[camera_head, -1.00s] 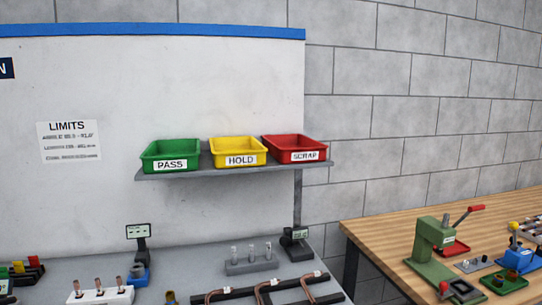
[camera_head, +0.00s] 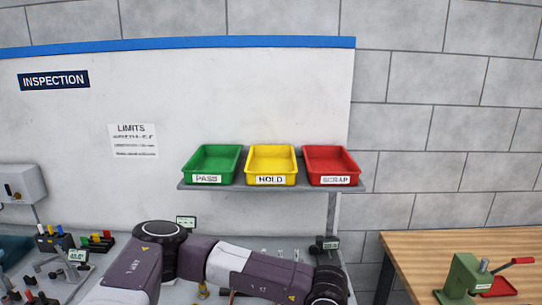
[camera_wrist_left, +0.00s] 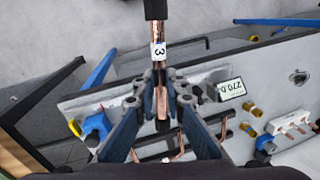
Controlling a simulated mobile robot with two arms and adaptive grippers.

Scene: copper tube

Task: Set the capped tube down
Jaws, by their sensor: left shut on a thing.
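In the left wrist view, a copper tube (camera_wrist_left: 159,35) with a white label marked 3 stands out from between my fingers. A black cap (camera_wrist_left: 156,8) is on its far end, cut by the top edge of the picture. My left gripper (camera_wrist_left: 164,85) is shut on the tube; its two blue fingers close on it from both sides. In the head view, my left arm reaches across the lower middle, but its gripper and the tube do not show there. My right gripper is in neither view.
A shelf (camera_head: 270,188) holds a green PASS bin (camera_head: 212,163), a yellow HOLD bin (camera_head: 271,164) and a red SCRAP bin (camera_head: 331,165). A wooden table (camera_head: 440,248) with a green press (camera_head: 464,275) is at the right. Small fixtures crowd the bench's left.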

